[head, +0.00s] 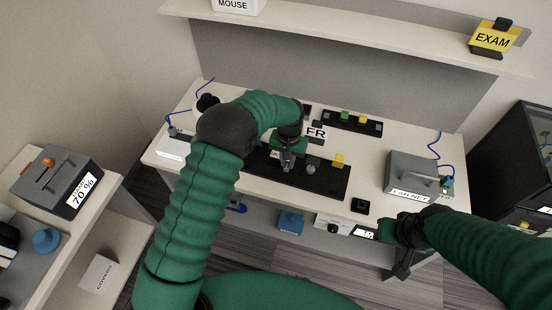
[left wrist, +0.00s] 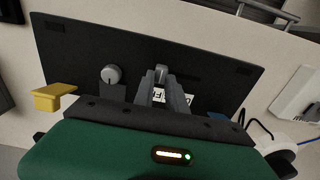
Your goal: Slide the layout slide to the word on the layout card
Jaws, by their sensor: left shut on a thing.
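The black control panel (head: 325,182) lies on the white desk, and it fills much of the left wrist view (left wrist: 90,45). My left gripper (head: 287,162) reaches down over its left part. In the left wrist view the fingers (left wrist: 163,90) are shut on the small grey layout slide (left wrist: 161,70), which sits at one end of a dark slot. A white label is partly hidden behind the fingers. The layout card (head: 316,132), reading "FR", stands behind the panel. My right gripper (head: 402,262) hangs by the desk's front edge; its jaw opening is unclear.
A second panel (head: 352,123) stands behind. A grey box (head: 412,172) with a handle is on the right. A side table (head: 75,195) stands left.

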